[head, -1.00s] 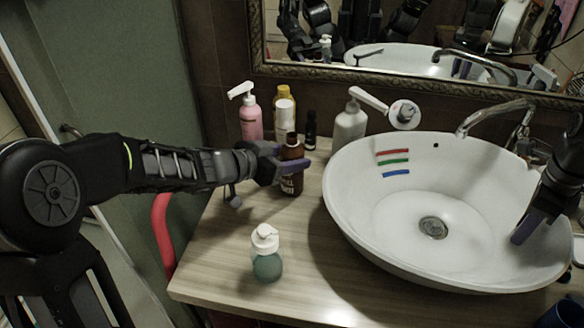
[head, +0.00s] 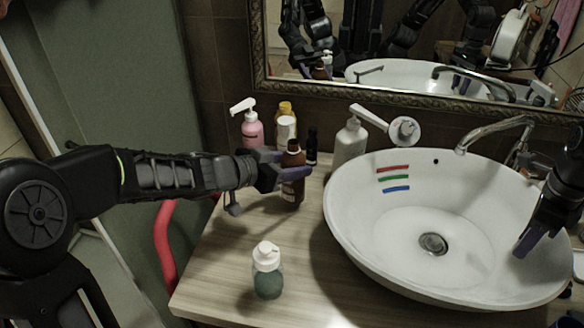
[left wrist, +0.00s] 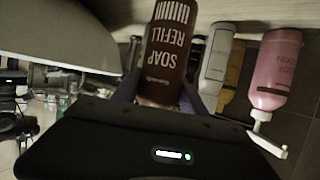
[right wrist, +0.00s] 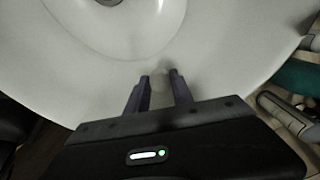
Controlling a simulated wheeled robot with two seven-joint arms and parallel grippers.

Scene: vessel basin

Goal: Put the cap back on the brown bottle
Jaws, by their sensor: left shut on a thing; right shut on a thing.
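The brown bottle (head: 293,190), labelled soap refill, is upright at the left of the basin. Its narrow dark neck shows at the top, with no cap seen on it. My left gripper (head: 291,172) is shut around its upper body from the left. The bottle (left wrist: 165,50) also fills the space between the fingers in the left wrist view. My right gripper (head: 522,246) is over the right side of the basin, far from the bottle. In the right wrist view its fingers (right wrist: 158,92) are shut on a small pale thing, apparently the cap, hard to make out against the white basin.
The white basin (head: 350,235) takes up the right of the counter, with a tap (head: 490,135) behind. A pink pump bottle (head: 252,130), a yellow bottle (head: 286,107) and a white pump bottle (head: 350,140) stand behind. A teal pump bottle (head: 267,280) stands in front.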

